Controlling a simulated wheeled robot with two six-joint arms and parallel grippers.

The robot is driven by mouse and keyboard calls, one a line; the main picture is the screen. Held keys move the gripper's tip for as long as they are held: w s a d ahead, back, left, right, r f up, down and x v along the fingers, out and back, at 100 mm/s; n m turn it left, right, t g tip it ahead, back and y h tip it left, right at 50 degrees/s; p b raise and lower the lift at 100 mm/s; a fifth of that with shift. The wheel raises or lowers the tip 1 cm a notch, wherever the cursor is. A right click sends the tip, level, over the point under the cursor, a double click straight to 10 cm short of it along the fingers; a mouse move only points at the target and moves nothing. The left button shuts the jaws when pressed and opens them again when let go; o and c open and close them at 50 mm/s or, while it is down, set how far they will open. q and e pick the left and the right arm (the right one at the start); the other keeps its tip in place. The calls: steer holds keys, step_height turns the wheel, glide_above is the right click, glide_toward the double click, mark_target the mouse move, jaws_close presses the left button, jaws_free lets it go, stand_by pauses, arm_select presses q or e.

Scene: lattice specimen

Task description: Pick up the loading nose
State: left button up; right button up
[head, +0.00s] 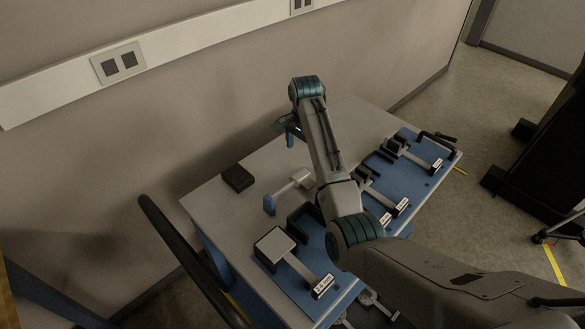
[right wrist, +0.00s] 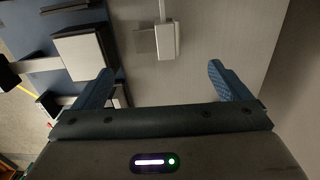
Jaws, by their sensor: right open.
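The piece I take for the loading nose (head: 286,189) lies on the bare grey tabletop, left of my right arm in the head view. It is a light grey bar with a pale block at one end and a blue part at the other. In the right wrist view, its pale block (right wrist: 167,42) and stem show beyond the fingertips; the blue end is out of view. My right gripper (head: 287,131) is open and empty, above the far side of the table. Its blue fingers (right wrist: 160,72) are spread wide, not touching the piece. My left gripper is not in view.
A small dark block (head: 237,178) lies left of the piece. Blue mats (head: 325,262) with dark, labelled fixtures line the table's near side; my right arm hides part of them. A black rail (head: 185,255) stands at the left. The wall is behind the table.

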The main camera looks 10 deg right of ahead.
mark_target(301, 178)
steer(key=f, duration=0.1)
steer(key=s+f, duration=0.1)
steer(key=a+f+p, duration=0.1)
steer(key=shift+s, duration=0.3)
step_height(301, 178, down, 5)
steer(key=shift+w+f+p, duration=0.1)
steer(key=shift+w+p, duration=0.05)
steer(key=shift+p, duration=1)
steer(key=shift+f, duration=0.8)
steer(key=shift+r, duration=0.1)
steer(key=c, duration=1.4)
